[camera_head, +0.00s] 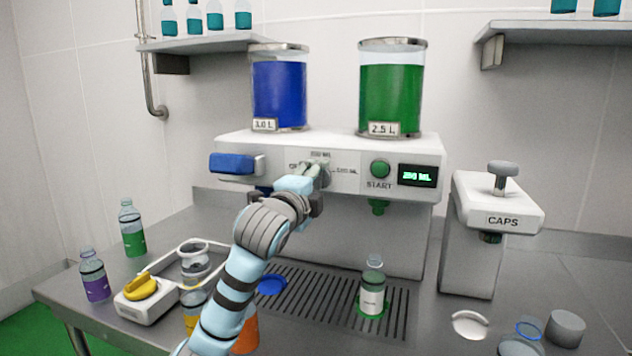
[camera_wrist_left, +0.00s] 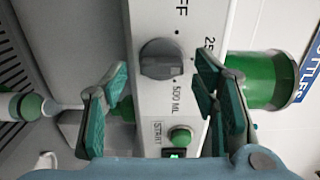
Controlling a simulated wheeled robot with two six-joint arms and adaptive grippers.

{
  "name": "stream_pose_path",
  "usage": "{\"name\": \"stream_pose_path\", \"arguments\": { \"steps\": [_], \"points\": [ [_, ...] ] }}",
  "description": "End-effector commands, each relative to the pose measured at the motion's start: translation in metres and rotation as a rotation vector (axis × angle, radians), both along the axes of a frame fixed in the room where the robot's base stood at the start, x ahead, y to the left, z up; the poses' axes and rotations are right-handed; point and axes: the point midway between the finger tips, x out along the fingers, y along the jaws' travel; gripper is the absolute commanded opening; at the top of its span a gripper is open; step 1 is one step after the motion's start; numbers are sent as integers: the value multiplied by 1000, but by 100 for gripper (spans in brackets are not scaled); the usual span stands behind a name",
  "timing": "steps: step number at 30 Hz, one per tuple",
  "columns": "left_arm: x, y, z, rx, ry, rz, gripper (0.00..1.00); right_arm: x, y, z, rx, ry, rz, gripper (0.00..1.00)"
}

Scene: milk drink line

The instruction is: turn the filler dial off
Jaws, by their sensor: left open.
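The filler dial (camera_wrist_left: 162,58) is a round grey knob on the white front panel of the filling machine (camera_head: 262,146). In the wrist view, marks for OFF, 250 and 500 ML surround it; I cannot tell surely which one it points to. My left gripper (camera_head: 314,176) is at the panel in front of the dial and hides most of it in the head view. In the wrist view the left gripper (camera_wrist_left: 163,72) is open, with one green-padded finger on each side of the dial and gaps between. The right gripper is not in view.
Right of the dial are the green START button (camera_head: 380,169) and a display (camera_head: 417,176) with green digits. A bottle (camera_head: 372,300) stands on the drip grate below. A blue lever (camera_head: 232,164) sticks out at left. The caps unit (camera_head: 500,208) stands right.

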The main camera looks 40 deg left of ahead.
Motion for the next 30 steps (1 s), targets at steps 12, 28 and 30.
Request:
{"name": "stream_pose_path", "arguments": {
  "steps": [12, 28, 30],
  "points": [
    [4, 2, 0, 1, -1, 0, 38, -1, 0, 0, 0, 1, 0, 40],
    [4, 2, 0, -35, -10, 2, 6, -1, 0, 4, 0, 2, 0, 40],
    [4, 2, 1, -59, -17, 2, 6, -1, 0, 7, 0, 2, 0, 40]
  ]
}}
